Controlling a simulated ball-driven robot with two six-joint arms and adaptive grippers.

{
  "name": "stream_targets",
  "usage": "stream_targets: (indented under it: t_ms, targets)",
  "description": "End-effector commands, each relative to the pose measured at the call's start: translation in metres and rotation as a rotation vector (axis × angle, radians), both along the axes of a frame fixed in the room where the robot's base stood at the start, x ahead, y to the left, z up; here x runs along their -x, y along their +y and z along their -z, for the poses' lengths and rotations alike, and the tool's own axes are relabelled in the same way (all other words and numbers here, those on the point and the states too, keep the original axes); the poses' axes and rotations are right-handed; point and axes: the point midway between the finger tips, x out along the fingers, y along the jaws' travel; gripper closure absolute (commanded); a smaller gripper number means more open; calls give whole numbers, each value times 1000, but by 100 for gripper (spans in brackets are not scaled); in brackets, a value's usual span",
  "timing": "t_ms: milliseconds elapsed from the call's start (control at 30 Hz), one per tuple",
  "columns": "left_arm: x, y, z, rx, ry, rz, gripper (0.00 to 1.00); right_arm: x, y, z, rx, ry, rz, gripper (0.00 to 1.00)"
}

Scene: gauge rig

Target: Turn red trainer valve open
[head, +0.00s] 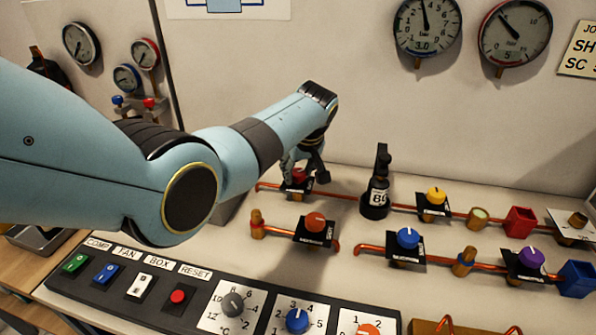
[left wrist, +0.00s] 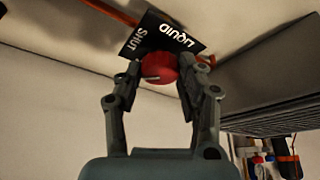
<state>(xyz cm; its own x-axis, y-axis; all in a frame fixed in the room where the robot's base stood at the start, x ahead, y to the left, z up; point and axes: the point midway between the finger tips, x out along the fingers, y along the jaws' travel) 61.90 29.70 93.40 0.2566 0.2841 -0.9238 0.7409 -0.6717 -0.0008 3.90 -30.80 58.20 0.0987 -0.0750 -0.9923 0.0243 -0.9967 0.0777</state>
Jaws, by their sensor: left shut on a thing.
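The red valve knob (left wrist: 160,68) shows in the left wrist view between the fingers of my left gripper (left wrist: 158,82). A white pointer line runs across the knob. A black plate (left wrist: 140,38) behind it reads LIQUID and SHUT. In the head view the red knob (head: 299,175) is partly hidden by my left gripper (head: 304,178), which reaches down over it. The left gripper is shut on the red knob. My right gripper is not in view.
Orange (head: 316,222), yellow (head: 436,195), blue (head: 407,238) and purple (head: 531,257) knobs sit on copper pipes nearby. A control panel (head: 140,283) runs along the front. Gauges (head: 427,26) hang on the back wall.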

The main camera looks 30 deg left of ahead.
Motion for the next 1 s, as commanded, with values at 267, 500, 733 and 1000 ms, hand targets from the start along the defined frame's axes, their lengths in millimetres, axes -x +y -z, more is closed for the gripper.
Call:
stream_targets:
  t_ms: [267,500,733,1000]
  targets:
    - [-2,-1,3,-1,-2,-261,94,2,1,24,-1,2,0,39]
    - [-4,-1,4,0,-3,-484,94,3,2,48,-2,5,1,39]
    - [-4,-1,3,1,-3,-661,94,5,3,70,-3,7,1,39]
    - [-4,-1,2,0,-3,-795,94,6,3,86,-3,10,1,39]
